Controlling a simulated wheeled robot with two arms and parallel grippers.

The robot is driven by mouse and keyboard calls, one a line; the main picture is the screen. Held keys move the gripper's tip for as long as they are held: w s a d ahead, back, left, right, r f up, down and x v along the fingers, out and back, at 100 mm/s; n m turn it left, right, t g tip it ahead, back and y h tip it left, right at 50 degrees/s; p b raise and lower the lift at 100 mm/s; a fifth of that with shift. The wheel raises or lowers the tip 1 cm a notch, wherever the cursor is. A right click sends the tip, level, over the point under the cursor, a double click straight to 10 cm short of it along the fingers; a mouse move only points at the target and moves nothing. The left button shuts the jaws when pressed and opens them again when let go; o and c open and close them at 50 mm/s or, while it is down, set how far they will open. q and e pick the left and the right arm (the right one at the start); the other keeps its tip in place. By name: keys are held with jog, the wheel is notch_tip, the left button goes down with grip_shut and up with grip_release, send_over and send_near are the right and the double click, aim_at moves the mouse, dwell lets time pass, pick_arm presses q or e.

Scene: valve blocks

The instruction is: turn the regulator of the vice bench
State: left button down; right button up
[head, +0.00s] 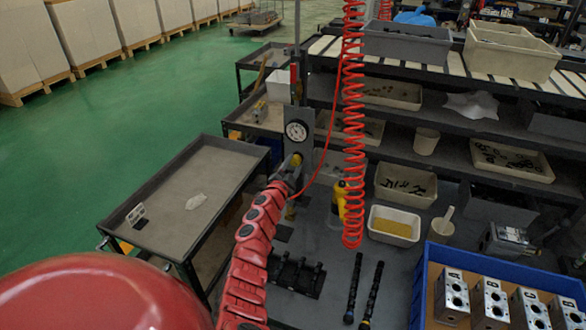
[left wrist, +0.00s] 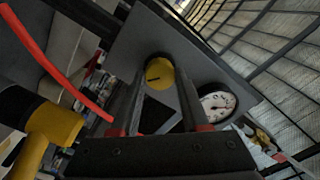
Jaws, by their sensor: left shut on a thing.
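The regulator is a yellow round knob (head: 296,159) on an upright grey panel (head: 305,117), just below a white dial gauge (head: 296,131). My left gripper (head: 291,168) reaches up to it from below and is shut on the knob. In the left wrist view the knob (left wrist: 159,73) shows its face with a dark mark, between the fingertips of my left gripper (left wrist: 160,84). The gauge (left wrist: 217,103) is to the right of the fingers there. The gripper partly hides the knob in the head view. My right gripper is not in view.
A red coiled hose (head: 353,130) hangs right of the panel, near a yellow-and-black tool (head: 339,200). Shelves with bins stand behind. A blue crate (head: 420,285) of metal valve blocks (head: 490,302) is at lower right. A grey tray table (head: 185,185) stands left.

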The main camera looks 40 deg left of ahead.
pick_arm(q)
jog(key=shift+m, duration=0.6)
jog(key=shift+c, duration=2)
grip_release()
jog(key=shift+s, duration=0.1)
jog(key=shift+s+d, duration=0.15)
jog(key=shift+s, duration=0.4)
jog(key=b+v, duration=0.2)
jog(key=v, duration=1.4)
